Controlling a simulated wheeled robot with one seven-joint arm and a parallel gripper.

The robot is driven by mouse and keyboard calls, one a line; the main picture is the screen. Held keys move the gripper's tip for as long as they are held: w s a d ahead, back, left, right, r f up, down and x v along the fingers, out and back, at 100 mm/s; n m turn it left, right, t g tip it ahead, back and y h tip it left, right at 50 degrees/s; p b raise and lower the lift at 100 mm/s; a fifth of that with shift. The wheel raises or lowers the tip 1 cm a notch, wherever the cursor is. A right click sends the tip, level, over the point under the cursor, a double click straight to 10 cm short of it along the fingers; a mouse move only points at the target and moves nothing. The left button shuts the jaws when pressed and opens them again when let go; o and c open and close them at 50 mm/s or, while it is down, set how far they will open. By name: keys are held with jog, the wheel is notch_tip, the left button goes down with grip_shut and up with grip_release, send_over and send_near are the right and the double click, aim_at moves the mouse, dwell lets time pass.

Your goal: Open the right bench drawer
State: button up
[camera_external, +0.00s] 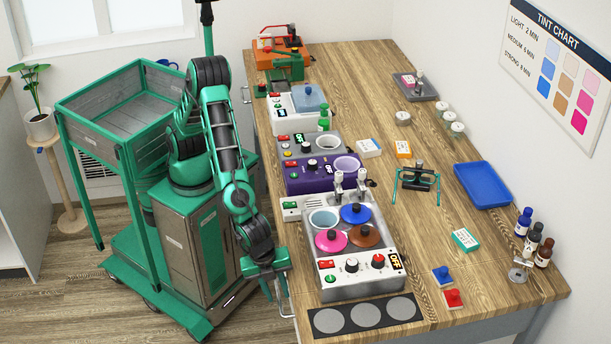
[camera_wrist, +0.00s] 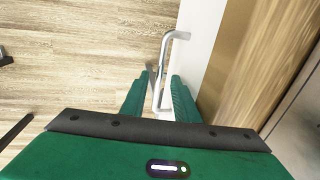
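The right bench drawer shows in the wrist view as a white front (camera_wrist: 198,50) below the wooden bench top. Its silver bar handle (camera_wrist: 167,60) stands out from that front. I see no gap between the front and the bench. My gripper (camera_wrist: 161,75) is open, with one green finger on each side of the handle bar. Whether either finger touches the bar I cannot tell. In the external view my gripper (camera_external: 279,288) hangs low at the bench's near left side, beside the handle (camera_external: 291,306), which it partly hides.
The wooden bench top (camera_external: 440,130) lies right of my arm. A dye station (camera_external: 352,285) with colored lids and a black pad (camera_external: 366,315) with grey discs stand near its left edge. Another handle (camera_external: 246,94) is farther along the bench side. Open floor (camera_wrist: 70,50) lies left of the handle.

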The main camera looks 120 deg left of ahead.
jog(key=shift+f, duration=0.2)
grip_shut()
jog(key=s+d, duration=1.8)
jog(key=shift+s+d+r, duration=0.15)
jog(key=shift+s+d, duration=0.15)
jog(key=shift+d, duration=0.05)
grip_release()
notch_tip(320, 180, up, 10)
jog(key=s+d, duration=0.1)
jog(key=shift+s+d+r, duration=0.15)
jog(key=shift+d+r, duration=0.05)
jog(key=shift+r, duration=0.05)
